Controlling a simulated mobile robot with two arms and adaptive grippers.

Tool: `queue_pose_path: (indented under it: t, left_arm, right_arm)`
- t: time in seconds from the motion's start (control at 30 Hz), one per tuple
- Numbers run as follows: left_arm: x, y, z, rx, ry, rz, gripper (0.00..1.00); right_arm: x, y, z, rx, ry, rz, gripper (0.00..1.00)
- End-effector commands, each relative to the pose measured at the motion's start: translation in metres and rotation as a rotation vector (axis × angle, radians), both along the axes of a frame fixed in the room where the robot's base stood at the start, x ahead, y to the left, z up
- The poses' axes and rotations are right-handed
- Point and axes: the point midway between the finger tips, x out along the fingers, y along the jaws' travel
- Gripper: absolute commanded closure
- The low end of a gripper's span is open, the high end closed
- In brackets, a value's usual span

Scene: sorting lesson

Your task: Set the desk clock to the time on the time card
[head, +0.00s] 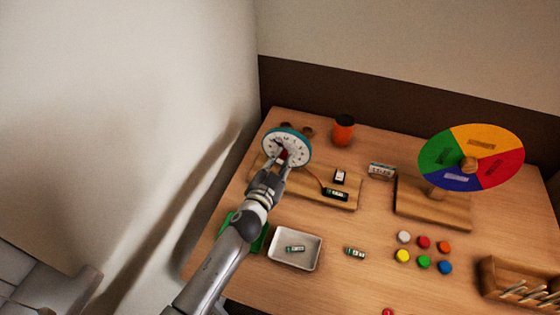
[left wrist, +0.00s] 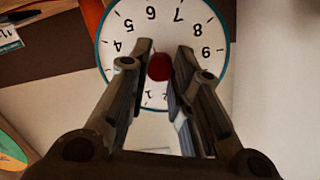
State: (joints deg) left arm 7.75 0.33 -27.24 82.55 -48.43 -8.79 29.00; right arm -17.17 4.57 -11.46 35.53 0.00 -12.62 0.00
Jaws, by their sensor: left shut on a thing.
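The desk clock (head: 271,136) has a white round face and a teal rim and stands at the back left of the desk. Its face fills the top of the left wrist view (left wrist: 125,35), with the numerals upside down. My left gripper (head: 283,160) is at the middle of the face, shut on a red knob (left wrist: 159,67) between its fingers. The fingers hide part of the face, and I cannot read the hands. A small white time card (head: 381,170) stands right of the clock; its digits are too small to read surely. My right gripper is not in view.
A wooden board (head: 345,203) beside the clock carries a battery holder (head: 337,194) and a small switch (head: 340,176). A four-colour wheel (head: 485,140) stands right. A white tray (head: 280,261) holds a battery. An orange pot (head: 343,130) stands behind; several coloured discs lie at front right.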

Motion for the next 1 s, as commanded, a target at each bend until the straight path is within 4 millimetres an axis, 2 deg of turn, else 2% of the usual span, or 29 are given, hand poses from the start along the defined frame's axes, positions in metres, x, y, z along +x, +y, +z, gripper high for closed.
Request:
queue_pose_path:
  t: [1.0]
  left_arm:
    - [-0.001,-0.002,-0.002,0.923,-0.299,0.000,1.00]
  right_arm:
    - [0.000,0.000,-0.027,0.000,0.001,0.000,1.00]
